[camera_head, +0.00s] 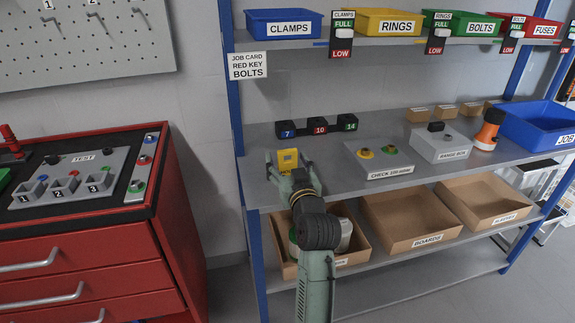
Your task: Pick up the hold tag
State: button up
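A yellow tag (288,160), which looks like the hold tag, is at the left front of the grey shelf top. It has a small dark mark in its upper part, and its lettering is too small to read. My gripper (286,163) is at the tag, its fingers spread to the left and right of it. Small gaps seem to show beside the tag, so the fingers look open around it rather than shut on it. My wrist hides the tag's lower part. I cannot tell whether the tag rests on the shelf or on the dark piece behind it.
Blocks 7, 10 and 14 (318,126) stand behind the tag. A red cabinet (90,245) stands left, across a gap. Labelled bins, such as CLAMPS (283,16), are on the rack above.

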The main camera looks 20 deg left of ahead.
jog(key=c, duration=1)
jog(key=shift+c, duration=0.2)
